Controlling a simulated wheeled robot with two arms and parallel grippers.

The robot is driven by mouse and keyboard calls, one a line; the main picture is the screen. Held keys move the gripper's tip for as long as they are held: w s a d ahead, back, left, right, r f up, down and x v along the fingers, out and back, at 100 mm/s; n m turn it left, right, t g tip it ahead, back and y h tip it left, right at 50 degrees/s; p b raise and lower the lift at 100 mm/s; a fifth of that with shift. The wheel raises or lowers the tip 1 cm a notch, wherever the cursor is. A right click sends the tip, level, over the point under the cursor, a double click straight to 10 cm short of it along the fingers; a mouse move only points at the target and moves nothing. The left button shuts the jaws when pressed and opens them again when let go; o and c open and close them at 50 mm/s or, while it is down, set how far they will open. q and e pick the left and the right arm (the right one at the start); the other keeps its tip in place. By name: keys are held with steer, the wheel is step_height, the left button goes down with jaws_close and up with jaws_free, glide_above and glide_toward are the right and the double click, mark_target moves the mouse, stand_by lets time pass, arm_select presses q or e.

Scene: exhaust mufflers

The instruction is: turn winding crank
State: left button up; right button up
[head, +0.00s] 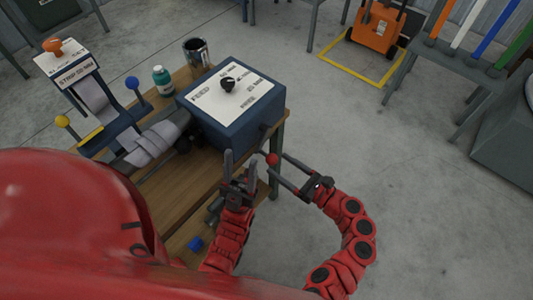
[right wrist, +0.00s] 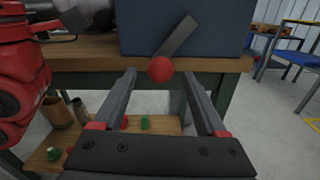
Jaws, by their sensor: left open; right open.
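The winding crank shows in the right wrist view as a grey flat arm (right wrist: 177,36) slanting down to a round red knob (right wrist: 160,69), in front of the dark blue box (head: 235,130). In the head view the red knob (head: 272,159) is at the box's near right side. My right gripper (head: 278,163) is open, with its fingertips on either side of the knob and no visible grip on it. In the right wrist view the knob appears between the tips of my right gripper (right wrist: 158,72). My left gripper (head: 240,157) is open and empty, left of the knob.
The box stands on a wooden bench (head: 180,180) with a grey belt mechanism (head: 160,137), a green bottle (head: 162,80) and a dark can (head: 196,53). A lower shelf (right wrist: 90,142) holds small items.

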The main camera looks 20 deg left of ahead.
mark_target(266, 154)
steer(key=x, duration=0.6)
steer(key=shift+a, duration=0.2)
jaws_close()
stand_by(1.1)
